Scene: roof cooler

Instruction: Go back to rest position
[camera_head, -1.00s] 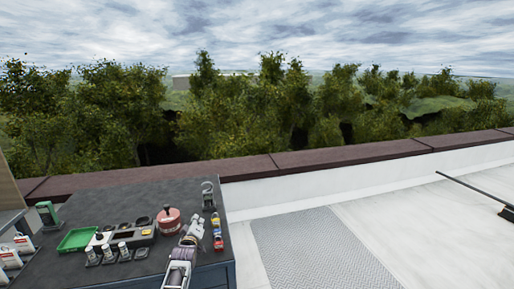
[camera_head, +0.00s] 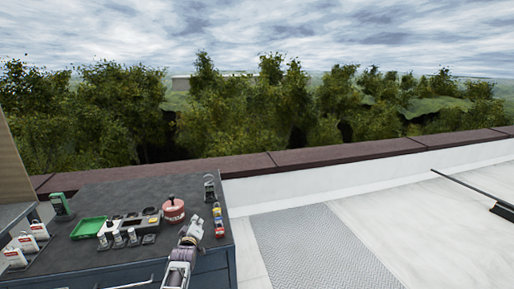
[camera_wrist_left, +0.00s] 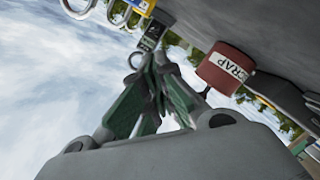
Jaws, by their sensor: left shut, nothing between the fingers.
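My left gripper (camera_head: 193,230) is over the dark-topped bench (camera_head: 120,184), in front of the red scrap pot (camera_head: 173,211). In the left wrist view its green-padded fingers (camera_wrist_left: 156,72) meet at the tips and hold nothing. The red pot, lettered SCRAP, also shows there (camera_wrist_left: 226,68), to the right of the fingers and apart from them. My right gripper is not in view.
The bench top holds a green tray (camera_head: 88,228), a green meter (camera_head: 61,206), several small canisters, a clamp (camera_head: 209,187) and small coloured items. White bare roof and a grey walkway mat (camera_head: 315,245) lie to the right. A low parapet (camera_head: 320,155) runs behind.

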